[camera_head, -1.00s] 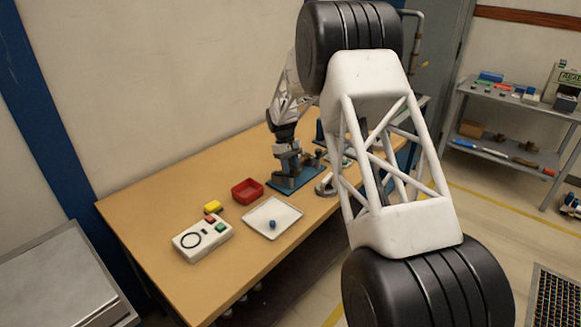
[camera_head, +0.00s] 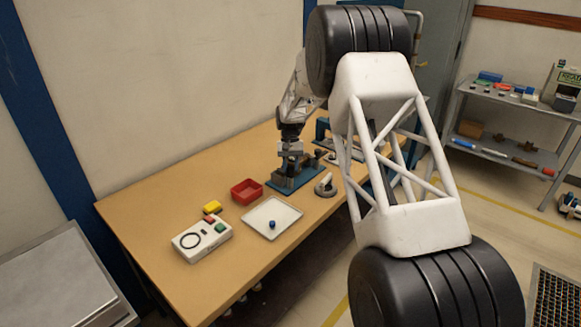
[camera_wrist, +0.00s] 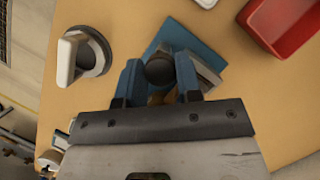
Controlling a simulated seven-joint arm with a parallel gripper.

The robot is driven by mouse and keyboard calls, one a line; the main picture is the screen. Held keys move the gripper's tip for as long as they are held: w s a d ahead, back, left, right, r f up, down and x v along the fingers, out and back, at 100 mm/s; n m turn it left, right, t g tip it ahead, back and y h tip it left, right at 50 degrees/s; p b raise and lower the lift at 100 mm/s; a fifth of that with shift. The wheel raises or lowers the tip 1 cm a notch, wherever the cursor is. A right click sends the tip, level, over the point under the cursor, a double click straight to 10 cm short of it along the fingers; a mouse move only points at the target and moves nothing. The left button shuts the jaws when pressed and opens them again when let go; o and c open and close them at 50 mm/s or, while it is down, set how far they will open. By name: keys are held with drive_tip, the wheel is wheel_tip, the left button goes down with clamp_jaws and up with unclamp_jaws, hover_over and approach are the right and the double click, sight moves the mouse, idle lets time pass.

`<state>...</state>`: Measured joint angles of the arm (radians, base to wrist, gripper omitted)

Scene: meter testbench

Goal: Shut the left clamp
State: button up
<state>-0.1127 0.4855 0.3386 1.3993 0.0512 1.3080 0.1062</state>
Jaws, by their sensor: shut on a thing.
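The left clamp stands on a blue base plate (camera_head: 313,176) near the middle of the table. My gripper (camera_head: 291,158) is over it, pointing down. In the wrist view, the blue fingers of my gripper (camera_wrist: 159,78) are closed on the dark round knob (camera_wrist: 159,69) of the clamp's handle. The blue base (camera_wrist: 178,36) and a grey metal part of the clamp (camera_wrist: 208,76) show beyond the fingers. My fingers and palm hide most of the clamp, so I cannot tell exactly how its arm stands.
A round dial with a pale handle (camera_head: 325,187) sits right of the clamp. A red bin (camera_head: 247,191), white tray (camera_head: 270,217) and button box (camera_head: 200,240) stand to the left. Another blue fixture (camera_head: 322,127) is behind, partly hidden by my arm.

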drive_tip(key=o, duration=0.9)
drive_tip(key=shift+v, duration=3.95)
drive_tip(key=shift+s+r, duration=0.1)
